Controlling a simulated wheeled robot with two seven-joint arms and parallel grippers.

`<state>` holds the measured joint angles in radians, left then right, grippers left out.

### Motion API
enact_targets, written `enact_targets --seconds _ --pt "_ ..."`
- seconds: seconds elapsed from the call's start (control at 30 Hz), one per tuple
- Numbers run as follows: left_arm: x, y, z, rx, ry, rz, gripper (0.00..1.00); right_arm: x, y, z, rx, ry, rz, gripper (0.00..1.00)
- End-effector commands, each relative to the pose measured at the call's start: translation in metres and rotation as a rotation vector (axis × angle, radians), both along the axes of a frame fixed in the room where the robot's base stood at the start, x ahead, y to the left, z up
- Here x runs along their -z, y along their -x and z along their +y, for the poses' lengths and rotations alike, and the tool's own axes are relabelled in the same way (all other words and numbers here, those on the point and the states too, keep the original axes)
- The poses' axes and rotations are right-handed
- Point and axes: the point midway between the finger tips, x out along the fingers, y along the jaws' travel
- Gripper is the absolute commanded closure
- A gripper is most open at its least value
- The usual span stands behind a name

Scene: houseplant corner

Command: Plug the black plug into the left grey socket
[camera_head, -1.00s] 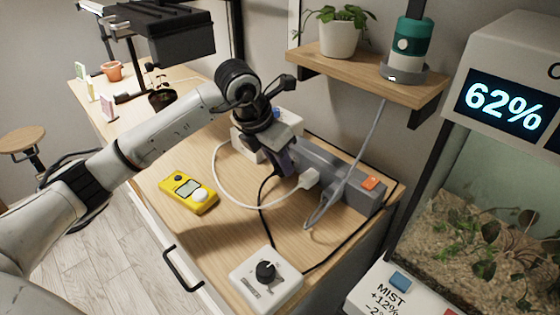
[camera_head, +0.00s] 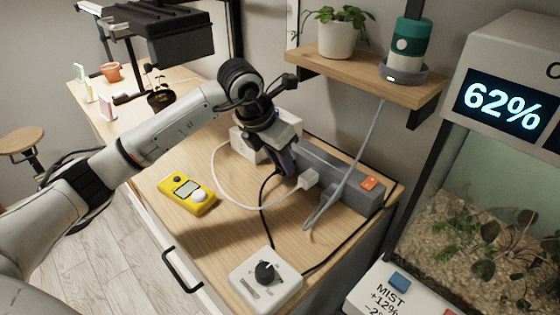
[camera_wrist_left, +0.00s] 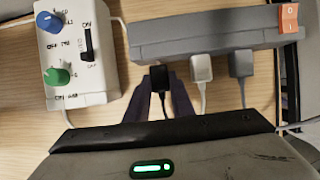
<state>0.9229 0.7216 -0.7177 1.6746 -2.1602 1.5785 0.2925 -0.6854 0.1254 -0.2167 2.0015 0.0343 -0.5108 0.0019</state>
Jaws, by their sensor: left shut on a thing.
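The grey socket strip (camera_head: 362,197) lies along the back of the wooden top; it also spans the left wrist view (camera_wrist_left: 215,38). My left gripper (camera_head: 287,163) is at the strip's left part, its dark fingers closed on either side of the black plug (camera_wrist_left: 158,77). In the left wrist view the plug's front meets or nearly meets the strip's face, left of a white plug (camera_wrist_left: 201,69) and a grey plug (camera_wrist_left: 241,65). The left socket is hidden behind the black plug, so I cannot tell how deep it sits. My right gripper is out of view.
A white box with blue and green knobs (camera_wrist_left: 75,90) stands left of the strip. An orange switch (camera_head: 369,183) is at the strip's right end. A yellow meter (camera_head: 187,193) and white dial box (camera_head: 266,281) lie in front. Cables cross the wooden top.

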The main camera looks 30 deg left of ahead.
Motion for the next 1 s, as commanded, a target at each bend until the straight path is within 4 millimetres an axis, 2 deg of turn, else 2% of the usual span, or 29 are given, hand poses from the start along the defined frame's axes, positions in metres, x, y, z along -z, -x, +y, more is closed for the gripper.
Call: enact_targets --seconds 0.43,0.47,0.57,0.87,1.0 --pt "0.0 -0.006 -0.002 0.001 0.0 -0.001 1.0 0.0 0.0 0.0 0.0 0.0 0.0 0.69" --pt "0.0 -0.006 -0.002 0.001 0.0 -0.001 0.76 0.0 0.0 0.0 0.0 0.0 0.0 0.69" --pt "0.0 -0.006 -0.002 0.001 0.0 0.0 0.59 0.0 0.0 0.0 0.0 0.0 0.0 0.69" --pt "0.0 -0.005 -0.002 0.001 -0.001 0.001 0.57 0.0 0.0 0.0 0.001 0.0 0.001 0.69" --pt "-0.011 -0.002 0.0 0.001 0.0 -0.002 0.57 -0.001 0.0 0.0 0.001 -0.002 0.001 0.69"
